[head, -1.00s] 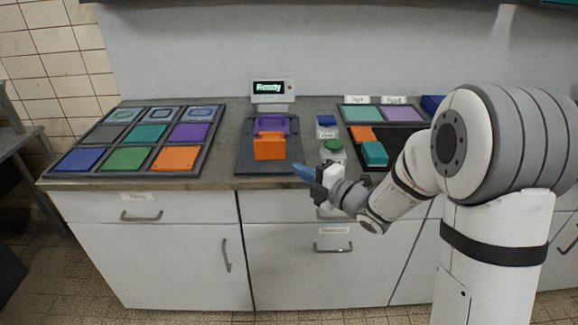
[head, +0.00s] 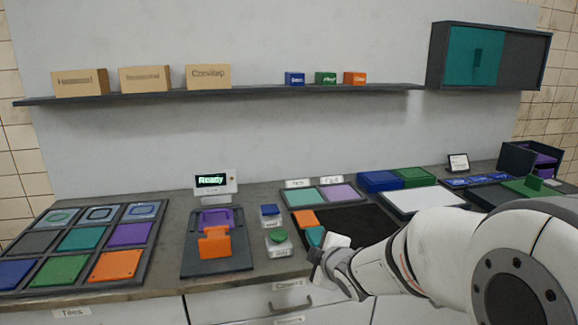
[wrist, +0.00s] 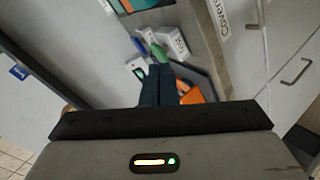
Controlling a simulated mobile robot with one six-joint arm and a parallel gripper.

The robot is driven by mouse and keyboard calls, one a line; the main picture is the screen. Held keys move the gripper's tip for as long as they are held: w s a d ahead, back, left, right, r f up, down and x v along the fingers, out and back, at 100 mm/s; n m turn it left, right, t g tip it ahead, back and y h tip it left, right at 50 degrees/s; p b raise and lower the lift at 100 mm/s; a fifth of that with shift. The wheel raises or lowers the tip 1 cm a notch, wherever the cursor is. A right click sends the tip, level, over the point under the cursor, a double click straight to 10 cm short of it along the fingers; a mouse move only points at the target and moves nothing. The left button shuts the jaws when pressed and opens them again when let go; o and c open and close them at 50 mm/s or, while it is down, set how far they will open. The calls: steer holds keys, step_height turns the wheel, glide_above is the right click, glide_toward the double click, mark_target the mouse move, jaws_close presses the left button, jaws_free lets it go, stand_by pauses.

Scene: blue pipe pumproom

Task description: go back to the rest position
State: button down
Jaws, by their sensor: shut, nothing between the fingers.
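My gripper (head: 322,262) is in front of the counter's front edge, at the lower right of the head view. Its fingers are hard to make out there. In the wrist view its two dark blue fingers (wrist: 158,84) lie together, with nothing held between them. The white and grey arm reaches in from the right and hides part of the dark tray (head: 352,222).
The counter holds a tile rack (head: 52,240) at left, an orange block (head: 214,243) on a dark stand, a green button (head: 278,237) and a teal block (head: 315,236). A shelf (head: 250,93) with boxes and a wall cabinet (head: 475,54) are above.

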steer(key=s+d+r+m+g+h+p, duration=0.3)
steer(key=s+d+m+g+h, duration=0.1)
steer(key=s+d+m, duration=0.45)
steer(key=s+r+m+g+p, duration=0.1)
steer(key=s+m+g, duration=0.4)
steer(key=s, duration=1.2)
steer(key=m+p, duration=0.1)
steer(key=m, duration=0.1)
steer(key=shift+d+r+m+p, duration=0.25)
steer(key=shift+d+m+p, duration=0.05)
steer(key=shift+m, duration=0.05)
